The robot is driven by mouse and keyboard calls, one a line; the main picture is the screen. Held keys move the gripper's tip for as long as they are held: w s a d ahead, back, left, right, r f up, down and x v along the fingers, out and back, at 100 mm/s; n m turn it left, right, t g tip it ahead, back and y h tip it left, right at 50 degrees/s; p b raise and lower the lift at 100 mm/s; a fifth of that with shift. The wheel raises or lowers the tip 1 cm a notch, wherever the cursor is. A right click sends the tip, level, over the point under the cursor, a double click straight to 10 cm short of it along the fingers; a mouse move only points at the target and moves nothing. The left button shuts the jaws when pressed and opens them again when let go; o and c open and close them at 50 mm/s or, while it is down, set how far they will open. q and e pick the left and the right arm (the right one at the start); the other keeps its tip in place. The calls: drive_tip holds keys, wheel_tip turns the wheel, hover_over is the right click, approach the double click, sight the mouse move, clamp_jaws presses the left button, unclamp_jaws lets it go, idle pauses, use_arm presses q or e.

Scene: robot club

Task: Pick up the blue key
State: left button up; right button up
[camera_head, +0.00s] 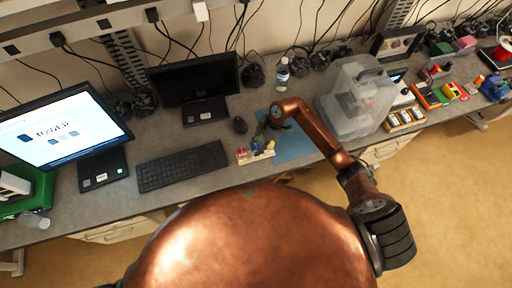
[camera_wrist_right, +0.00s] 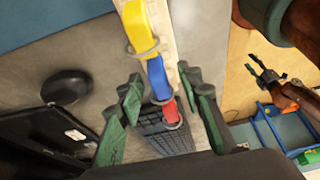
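The blue key (camera_wrist_right: 158,78) stands in a row between a yellow key (camera_wrist_right: 138,28) and a red key (camera_wrist_right: 171,111) in the right wrist view. A pale wooden holder (camera_wrist_right: 168,22) shows beside them. In the head view the holder (camera_head: 258,157) is at the table's front edge. My right gripper (camera_wrist_right: 163,84) is open, with its green fingers on either side of the blue and red keys; contact cannot be told. In the head view it (camera_head: 266,133) is just behind the holder. My left gripper (camera_wrist_right: 254,65) shows small in the wrist view, its fingers apart and empty.
A keyboard (camera_head: 182,166) lies left of the holder and a mouse (camera_head: 239,124) behind it. A blue mat (camera_head: 293,147) lies under my right arm. A clear plastic box (camera_head: 350,105) stands right, a bottle (camera_head: 282,74) behind. A monitor (camera_head: 195,79) stands at the back.

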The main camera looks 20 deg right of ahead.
drive_tip(key=shift+a+f, duration=0.25)
drive_tip(key=shift+f, duration=0.35)
drive_tip(key=shift+c, duration=0.5)
clamp_jaws()
